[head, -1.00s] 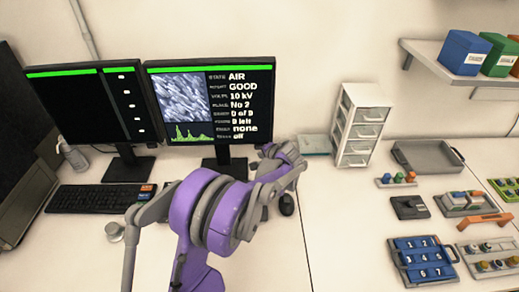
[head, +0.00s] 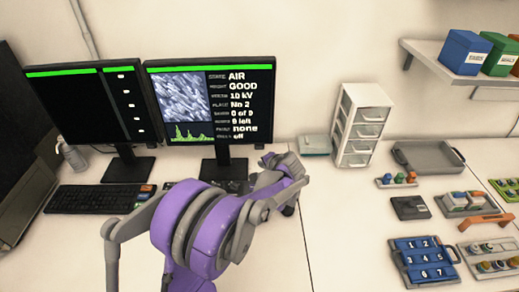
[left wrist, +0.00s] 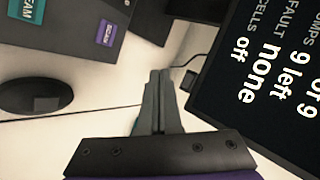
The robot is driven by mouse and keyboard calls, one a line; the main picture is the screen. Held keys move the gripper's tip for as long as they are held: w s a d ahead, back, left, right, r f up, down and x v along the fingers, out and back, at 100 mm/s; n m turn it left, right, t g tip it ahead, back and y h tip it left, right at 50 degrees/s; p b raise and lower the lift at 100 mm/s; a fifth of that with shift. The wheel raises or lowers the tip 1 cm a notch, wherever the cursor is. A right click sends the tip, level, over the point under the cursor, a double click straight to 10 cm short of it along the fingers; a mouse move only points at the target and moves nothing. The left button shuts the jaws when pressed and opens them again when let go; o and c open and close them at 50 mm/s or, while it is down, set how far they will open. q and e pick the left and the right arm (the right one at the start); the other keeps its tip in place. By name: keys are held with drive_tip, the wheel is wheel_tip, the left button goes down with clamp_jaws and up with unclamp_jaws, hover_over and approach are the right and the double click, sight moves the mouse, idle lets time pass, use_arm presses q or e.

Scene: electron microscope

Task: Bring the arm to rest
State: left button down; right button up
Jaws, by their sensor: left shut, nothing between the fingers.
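My left arm, purple and grey, reaches over the desk from the bottom of the head view. Its gripper (head: 268,157) is at the far end, in front of the right monitor's lower right edge. In the left wrist view the two grey fingers (left wrist: 160,80) lie together, shut, with nothing between them. They are over the white desk (left wrist: 80,135), beside the monitor (left wrist: 265,75). Part of the keyboard area and the mouse is hidden behind the arm in the head view. My right gripper is not in view.
Two monitors (head: 210,100) stand at the back, with a keyboard (head: 93,198) in front. A white drawer unit (head: 360,125) stands right of the arm. A grey tray (head: 428,157), a blue numbered rack (head: 424,262) and small holders fill the right bench. The bench between arm and rack is clear.

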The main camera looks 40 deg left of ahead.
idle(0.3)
use_arm(q)
drive_tip(key=s+d+n+t+h, duration=0.1)
drive_tip(key=s+d+n+h, duration=0.2)
drive_tip(key=s+d, duration=2.1)
drive_tip(key=s+r+h, duration=0.1)
drive_tip(key=s+h, duration=0.1)
drive_tip(key=h, duration=0.3)
drive_tip(key=shift+s+d+h, duration=0.15)
drive_tip(key=shift+h, duration=0.25)
